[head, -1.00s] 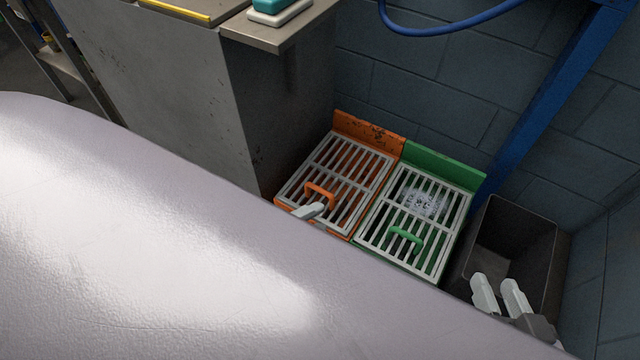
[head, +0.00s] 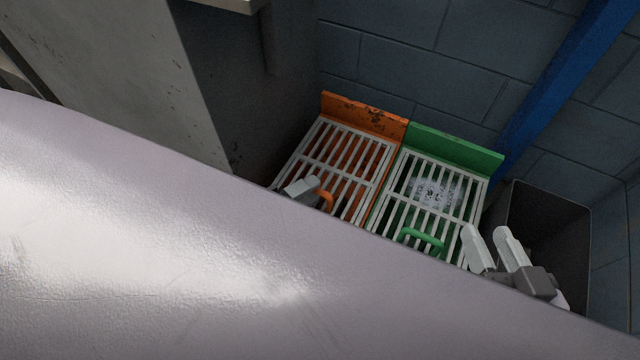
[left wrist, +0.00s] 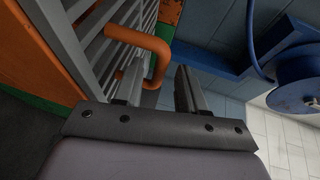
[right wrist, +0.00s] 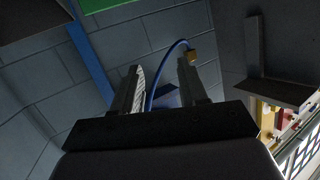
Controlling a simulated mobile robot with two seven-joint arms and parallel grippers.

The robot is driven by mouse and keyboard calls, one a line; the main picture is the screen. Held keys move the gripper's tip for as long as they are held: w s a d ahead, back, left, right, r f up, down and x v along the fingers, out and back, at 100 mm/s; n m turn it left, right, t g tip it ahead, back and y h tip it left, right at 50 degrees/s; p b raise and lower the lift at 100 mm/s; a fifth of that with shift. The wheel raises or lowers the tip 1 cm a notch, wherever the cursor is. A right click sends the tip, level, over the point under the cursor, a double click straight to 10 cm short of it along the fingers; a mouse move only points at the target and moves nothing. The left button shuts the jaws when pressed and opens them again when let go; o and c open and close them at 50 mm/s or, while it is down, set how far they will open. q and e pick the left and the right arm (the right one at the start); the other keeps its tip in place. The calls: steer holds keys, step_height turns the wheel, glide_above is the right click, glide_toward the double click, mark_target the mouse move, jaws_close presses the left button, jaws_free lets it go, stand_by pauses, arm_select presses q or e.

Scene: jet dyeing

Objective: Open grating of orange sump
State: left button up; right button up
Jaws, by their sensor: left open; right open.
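The orange sump (head: 350,110) stands against the wall, with its pale barred grating (head: 345,155) lying shut over it. The grating's orange handle (head: 326,199) is partly hidden by my left gripper (head: 304,186) in the head view. In the left wrist view the handle (left wrist: 150,45) arches close ahead of my left gripper (left wrist: 160,88). The gripper is open, one finger by the inside of the loop and the other outside it; I cannot tell if they touch it. My right gripper (head: 487,236) is open and empty, near the green grating's right edge in the head view.
The green sump (head: 455,148) with its own grating and green handle (head: 422,240) adjoins on the right. A dark open bin (head: 550,215) stands further right. A grey cabinet side (head: 235,80) is on the left. A large pale curved surface (head: 150,250) hides the foreground.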

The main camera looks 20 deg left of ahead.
arm_select(q)
steer(key=shift+b+x, duration=0.65)
steer(key=shift+x, duration=1.35)
arm_select(e)
steer(key=shift+s+d+n+t, duration=0.15)
steer(key=shift+d+n+t, duration=0.15)
steer(key=shift+d+t, duration=0.15)
arm_select(q)
jaws_close()
arm_select(e)
steer(key=shift+r, duration=0.1)
arm_select(q)
steer(key=shift+r, duration=0.1)
arm_select(e)
steer(key=shift+r, duration=0.1)
